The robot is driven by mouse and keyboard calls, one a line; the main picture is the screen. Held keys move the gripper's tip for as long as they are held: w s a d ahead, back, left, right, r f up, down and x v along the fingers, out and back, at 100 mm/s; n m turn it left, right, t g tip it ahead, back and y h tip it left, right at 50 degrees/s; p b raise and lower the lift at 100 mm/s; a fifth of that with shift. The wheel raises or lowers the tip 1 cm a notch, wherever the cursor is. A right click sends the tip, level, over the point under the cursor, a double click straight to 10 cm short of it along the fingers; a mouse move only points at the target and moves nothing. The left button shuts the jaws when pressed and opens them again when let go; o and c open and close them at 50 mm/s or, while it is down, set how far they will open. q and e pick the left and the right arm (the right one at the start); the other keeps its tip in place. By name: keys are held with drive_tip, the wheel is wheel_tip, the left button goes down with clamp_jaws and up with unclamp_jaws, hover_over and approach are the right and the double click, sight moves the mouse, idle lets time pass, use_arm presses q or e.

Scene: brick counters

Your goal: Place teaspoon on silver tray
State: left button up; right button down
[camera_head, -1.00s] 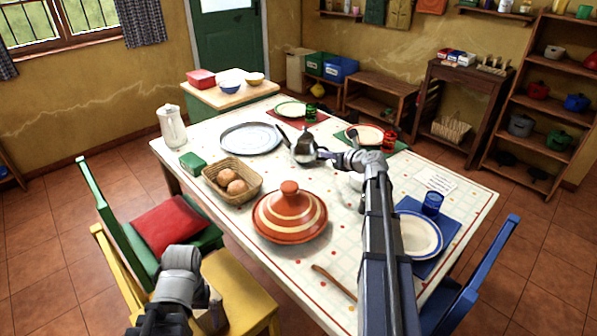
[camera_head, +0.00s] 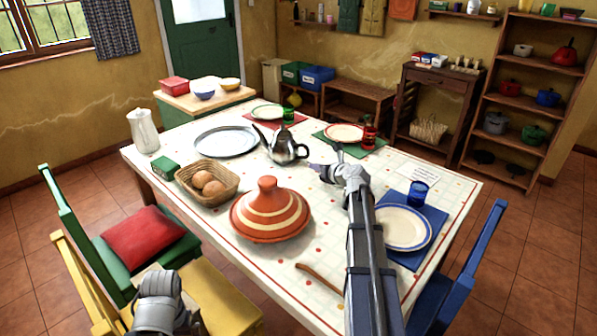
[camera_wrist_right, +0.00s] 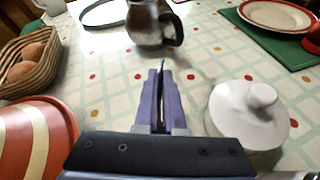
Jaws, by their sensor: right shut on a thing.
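The silver tray (camera_head: 226,142) is a round, shallow, empty metal dish on the far left part of the table. Its near edge shows at the top of the wrist view (camera_wrist_right: 100,14). My right gripper (camera_head: 322,171) is over the middle of the table, right of and nearer than the tray, with the silver teapot (camera_head: 284,148) between them. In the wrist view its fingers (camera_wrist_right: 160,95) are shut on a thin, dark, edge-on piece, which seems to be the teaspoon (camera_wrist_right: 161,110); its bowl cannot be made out. My left arm shows low at left; its fingertips are unclear.
A white lidded bowl (camera_wrist_right: 250,112) stands close right of my right gripper. An orange striped tagine (camera_head: 270,212) and a bread basket (camera_head: 207,182) stand to the left. A blue cup (camera_head: 417,193) and plate (camera_head: 400,228) are to the right. Cloth is bare before the teapot.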

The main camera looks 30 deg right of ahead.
sight(301, 172)
drive_tip(key=b+x, duration=0.1)
drive_tip(key=x, duration=0.2)
drive_tip(key=b+x, duration=0.1)
drive_tip(key=x, duration=0.2)
drive_tip(key=shift+w+f, duration=0.1)
drive_tip(key=shift+f, duration=0.45)
drive_tip(key=shift+w, duration=0.35)
drive_tip(key=w+f+b, duration=0.1)
drive_tip(key=w, duration=0.1)
drive_tip(key=w+f+b, duration=0.2)
drive_tip(key=shift+a, duration=0.1)
drive_tip(key=shift+s+r, duration=0.1)
drive_tip(key=shift+b, duration=0.3)
drive_tip(key=c, duration=1)
unclamp_jaws()
